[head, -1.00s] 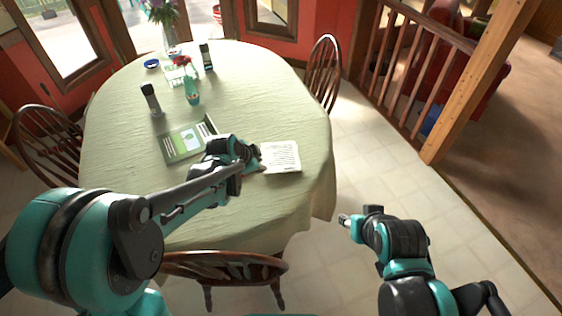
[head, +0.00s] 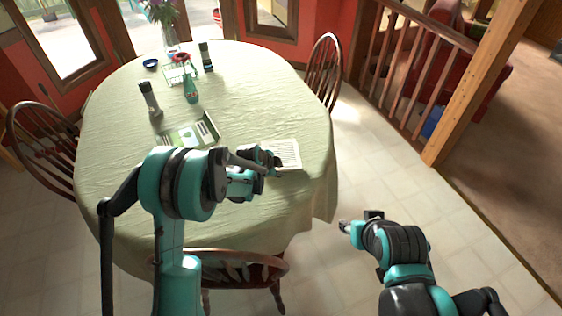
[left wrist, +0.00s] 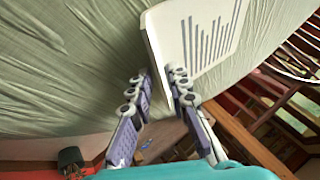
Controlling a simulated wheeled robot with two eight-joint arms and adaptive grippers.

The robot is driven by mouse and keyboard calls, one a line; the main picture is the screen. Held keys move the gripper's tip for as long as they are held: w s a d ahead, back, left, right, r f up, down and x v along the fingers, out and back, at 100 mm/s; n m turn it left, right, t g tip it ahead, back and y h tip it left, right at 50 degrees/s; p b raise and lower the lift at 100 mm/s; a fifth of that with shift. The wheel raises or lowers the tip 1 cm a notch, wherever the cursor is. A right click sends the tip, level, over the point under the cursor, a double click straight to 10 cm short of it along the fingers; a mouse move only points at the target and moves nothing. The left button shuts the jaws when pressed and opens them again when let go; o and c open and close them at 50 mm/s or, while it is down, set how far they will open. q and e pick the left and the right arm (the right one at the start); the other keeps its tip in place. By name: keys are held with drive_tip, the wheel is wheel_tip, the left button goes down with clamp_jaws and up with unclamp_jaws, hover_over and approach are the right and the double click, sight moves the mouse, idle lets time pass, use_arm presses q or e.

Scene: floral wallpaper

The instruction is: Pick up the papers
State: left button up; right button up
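The papers (head: 286,152), a white sheet or stack with dark lines of print, lie on the table near its right front edge. They also show in the left wrist view (left wrist: 212,22), with one edge running down between my fingers. My left gripper (head: 274,161) is at the left front side of the papers. In the left wrist view my left gripper (left wrist: 162,78) has its fingertips apart, with a gap between them. One fingertip overlaps the papers and the other is beside their edge; contact is unclear. My right gripper (head: 344,226) is over the floor, away from the table.
The table (head: 120,125) has a pale green cloth. Chairs surround the table, one in front (head: 235,268).

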use_arm(q)
drive_tip(key=shift+w+d+f, duration=0.15)
drive_tip(key=shift+w+f, duration=0.05)
drive_tip(key=shift+f, duration=0.1)
drive_tip(key=shift+s+r, duration=0.1)
drive_tip(key=shift+r, duration=0.05)
drive_tip(key=shift+c, duration=0.3)
clamp_jaws()
drive_tip(key=shift+r, duration=0.1)
